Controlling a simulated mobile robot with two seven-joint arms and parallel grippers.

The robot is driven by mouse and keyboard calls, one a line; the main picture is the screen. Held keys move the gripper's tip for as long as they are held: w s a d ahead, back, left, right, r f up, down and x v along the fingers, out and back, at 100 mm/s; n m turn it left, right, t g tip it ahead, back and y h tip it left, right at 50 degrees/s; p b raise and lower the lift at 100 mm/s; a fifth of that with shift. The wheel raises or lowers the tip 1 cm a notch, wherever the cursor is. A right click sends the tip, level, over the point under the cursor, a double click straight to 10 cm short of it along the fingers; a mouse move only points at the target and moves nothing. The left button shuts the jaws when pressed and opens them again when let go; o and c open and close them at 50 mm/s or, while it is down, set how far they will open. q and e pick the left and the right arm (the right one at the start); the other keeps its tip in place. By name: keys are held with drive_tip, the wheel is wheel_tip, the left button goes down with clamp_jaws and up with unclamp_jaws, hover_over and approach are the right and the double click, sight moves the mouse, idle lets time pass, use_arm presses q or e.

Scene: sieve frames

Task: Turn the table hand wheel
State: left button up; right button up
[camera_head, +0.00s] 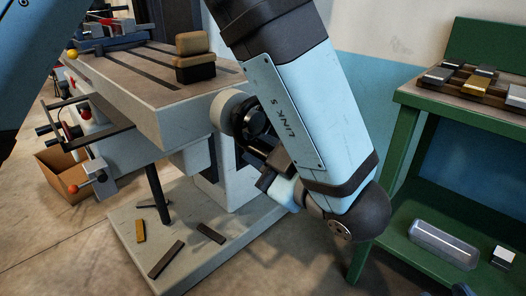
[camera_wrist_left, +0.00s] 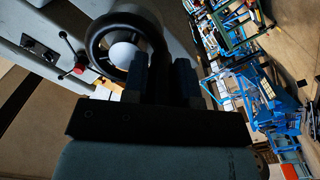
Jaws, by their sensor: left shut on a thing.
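The milling table (camera_head: 150,88) is a pale, slotted block at the upper left in the head view. At its right end is the dark round hand wheel (camera_head: 250,120), partly hidden by my left arm. In the left wrist view the hand wheel (camera_wrist_left: 100,38) is a dark ring around a pale hub. My left gripper (camera_head: 262,157) is at the wheel's lower side. Its two blue fingers (camera_wrist_left: 160,80) are on either side of the rim and shut on it. The exact contact is dark. My right gripper is not in view.
A block (camera_head: 194,58) and a vise (camera_head: 108,27) sit on the table. The machine's base (camera_head: 215,235) carries loose bars. A green bench (camera_head: 405,125) with metal pieces stands close at the right. A cardboard box (camera_head: 62,175) is at the left. Floor shows in front.

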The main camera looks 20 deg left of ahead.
use_arm(q)
drive_tip(key=shift+n, duration=0.3)
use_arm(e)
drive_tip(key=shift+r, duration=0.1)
use_arm(q)
drive_tip(key=shift+w+d+f+n+p, duration=0.2)
drive_tip(key=shift+n+p, duration=0.15)
drive_tip(key=shift+n, duration=0.15)
drive_tip(key=n, duration=0.1)
drive_tip(key=w+n, duration=0.1)
drive_tip(key=n, duration=0.3)
drive_tip(key=shift+w+d+f, duration=0.2)
drive_tip(key=shift+w, duration=0.05)
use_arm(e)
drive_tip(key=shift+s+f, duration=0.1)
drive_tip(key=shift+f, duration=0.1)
use_arm(q)
drive_tip(key=shift+n, duration=0.3)
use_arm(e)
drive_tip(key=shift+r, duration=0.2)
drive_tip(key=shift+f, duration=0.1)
use_arm(q)
drive_tip(key=o, duration=0.9)
drive_tip(key=shift+w, duration=0.1)
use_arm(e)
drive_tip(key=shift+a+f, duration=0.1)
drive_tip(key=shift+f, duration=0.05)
